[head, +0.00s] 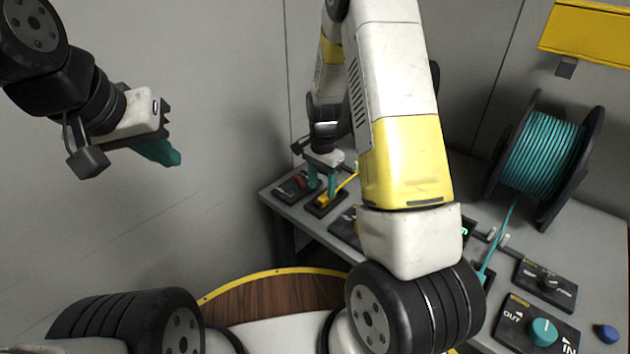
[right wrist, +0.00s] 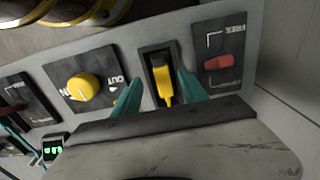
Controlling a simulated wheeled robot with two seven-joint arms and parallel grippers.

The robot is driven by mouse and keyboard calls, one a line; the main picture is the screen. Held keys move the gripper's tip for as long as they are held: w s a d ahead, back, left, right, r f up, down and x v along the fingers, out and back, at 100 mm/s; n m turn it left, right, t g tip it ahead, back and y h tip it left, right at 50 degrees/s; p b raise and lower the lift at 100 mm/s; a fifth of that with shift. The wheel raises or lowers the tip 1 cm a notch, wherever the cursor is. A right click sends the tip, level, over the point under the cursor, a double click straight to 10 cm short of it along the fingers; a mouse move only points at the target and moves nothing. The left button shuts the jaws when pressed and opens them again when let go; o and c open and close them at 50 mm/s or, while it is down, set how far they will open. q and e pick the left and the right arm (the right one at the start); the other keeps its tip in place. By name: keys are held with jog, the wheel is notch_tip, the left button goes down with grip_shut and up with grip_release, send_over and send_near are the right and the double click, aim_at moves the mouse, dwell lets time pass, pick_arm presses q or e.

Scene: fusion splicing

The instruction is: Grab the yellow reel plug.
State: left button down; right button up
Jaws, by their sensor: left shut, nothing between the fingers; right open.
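The yellow reel plug (right wrist: 163,85) sits in a dark recessed slot of the panel in the right wrist view. In the head view its yellow part (head: 324,199) shows low by the fingers at the far end of the grey console. My right gripper (head: 321,184) is open, with one teal finger on each side of the plug. The wrist view shows a gap between the plug and each finger. My left gripper (head: 168,154) is shut and empty, raised at the left, away from the console.
A red switch (right wrist: 220,63) and a yellow knob (right wrist: 84,88) flank the slot. The grey console (head: 590,225) carries a teal cable reel (head: 543,152), a teal knob (head: 543,331) and a blue button (head: 607,334). My right arm hides the console's middle.

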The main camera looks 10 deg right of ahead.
aim_at(321, 199)
notch_tip(321, 199, down, 4)
jog(key=shift+a+f, duration=0.1)
jog(key=shift+f, duration=0.05)
grip_shut()
